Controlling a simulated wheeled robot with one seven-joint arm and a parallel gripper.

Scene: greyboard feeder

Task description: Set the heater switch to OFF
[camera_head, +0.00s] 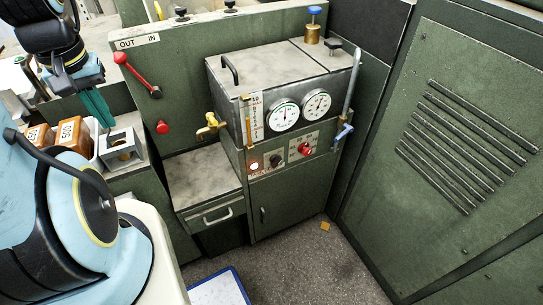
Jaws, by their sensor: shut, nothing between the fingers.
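A small control panel is on the front of the green cabinet under the grey metal box. It carries a black rotary switch (276,161) beside a glowing round lamp (254,166). A red knob (304,149) is to their right. The panel lettering is too small to read, so I cannot tell which control is marked heater or where its pointer stands. My gripper (101,118) is at the upper left, with teal fingers pointing down. It is shut and empty, well to the left of the panel and apart from it.
A red-knobbed lever (138,74) under the OUT/IN label and a yellow valve (211,124) lie between my gripper and the panel. Two dials (283,115), a glass tube and a blue-handled valve (343,131) surround the panel. A drawer (213,210) is below left. Orange-brown blocks (72,134) are near my gripper.

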